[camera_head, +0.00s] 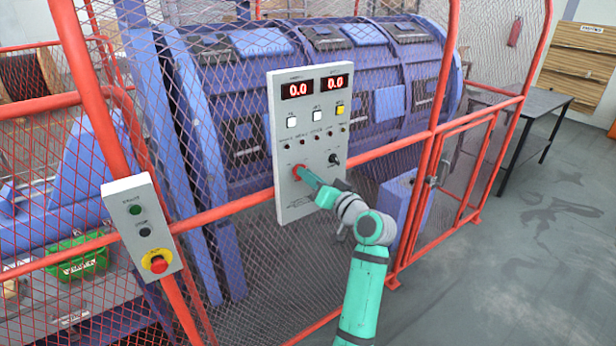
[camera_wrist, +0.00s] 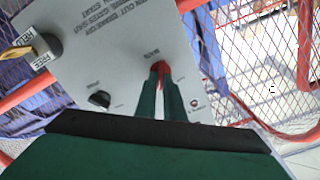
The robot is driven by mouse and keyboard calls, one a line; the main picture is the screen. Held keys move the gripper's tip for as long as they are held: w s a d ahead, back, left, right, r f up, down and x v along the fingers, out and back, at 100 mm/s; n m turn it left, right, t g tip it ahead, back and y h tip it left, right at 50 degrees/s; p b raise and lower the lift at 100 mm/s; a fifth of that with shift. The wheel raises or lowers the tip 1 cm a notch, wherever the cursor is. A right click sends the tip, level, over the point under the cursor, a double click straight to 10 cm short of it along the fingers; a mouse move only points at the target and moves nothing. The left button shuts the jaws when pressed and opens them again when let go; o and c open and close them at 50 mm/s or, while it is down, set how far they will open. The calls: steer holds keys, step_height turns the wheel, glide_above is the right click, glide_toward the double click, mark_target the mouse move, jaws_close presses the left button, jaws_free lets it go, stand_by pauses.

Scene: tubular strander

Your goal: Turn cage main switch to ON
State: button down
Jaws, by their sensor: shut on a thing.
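The grey control panel (camera_head: 305,120) hangs on the red mesh fence, with two red displays that read 0.0. A red switch (camera_head: 297,170) sits low on the panel's left side; in the wrist view the red switch (camera_wrist: 159,66) shows between my fingertips. My gripper (camera_head: 301,172) is shut on the red switch, its green fingers (camera_wrist: 160,80) reaching to the panel face. The fingers partly cover the switch, so its exact turn is unclear. A black knob (camera_head: 333,159) is to its right; it also shows in the wrist view (camera_wrist: 98,100).
White and yellow buttons (camera_head: 317,116) are above the switch. A separate box with a red emergency stop (camera_head: 158,264) is at the left. The fence (camera_head: 440,140) and a blue machine (camera_head: 290,90) stand behind; open floor (camera_head: 520,260) is at the right.

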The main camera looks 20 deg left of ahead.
steer(key=shift+f+m, duration=0.15)
steer(key=shift+m, duration=0.95)
steer(key=c, duration=1.9)
jaws_free()
steer(key=shift+o, duration=0.2)
steer(key=shift+d, duration=0.15)
steer(key=v, duration=1)
steer(key=shift+s+d, duration=0.2)
steer(key=shift+s, duration=0.1)
